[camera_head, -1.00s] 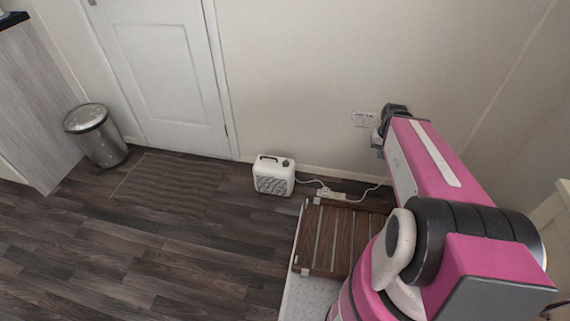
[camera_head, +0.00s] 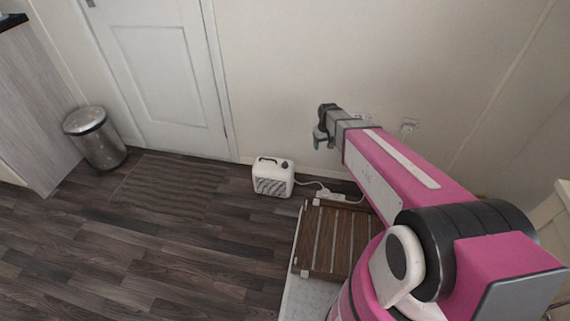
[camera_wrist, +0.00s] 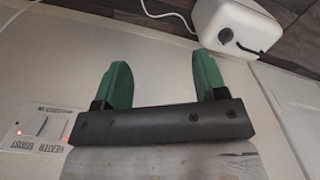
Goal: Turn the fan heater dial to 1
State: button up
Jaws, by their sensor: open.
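The fan heater (camera_head: 272,180) is a small white box with a dark grille, standing on the floor against the back wall. Its dark dial (camera_head: 285,165) is on top at the right, beside a dark handle slot; the dial's setting is too small to read.
A slatted wooden board (camera_head: 335,238) lies right of the heater, near a white cable and power strip (camera_head: 330,195). A switch panel with red lights (camera_wrist: 45,128) is on the wall. A metal bin (camera_head: 95,137) stands at left. Floor left of the heater is clear.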

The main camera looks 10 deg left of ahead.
aim_at(285, 163)
jog(key=w+a+f+n, duration=0.2)
jog(key=a+f, duration=0.3)
jog(key=a, duration=0.4)
jog(key=w+a+f+n, duration=0.2)
jog(key=a+f, duration=0.3)
jog(key=a, duration=0.4)
jog(key=f, duration=1)
jog(key=shift+s+a+f, duration=0.15)
jog(key=shift+a+f, duration=0.1)
jog(key=c, duration=0.9)
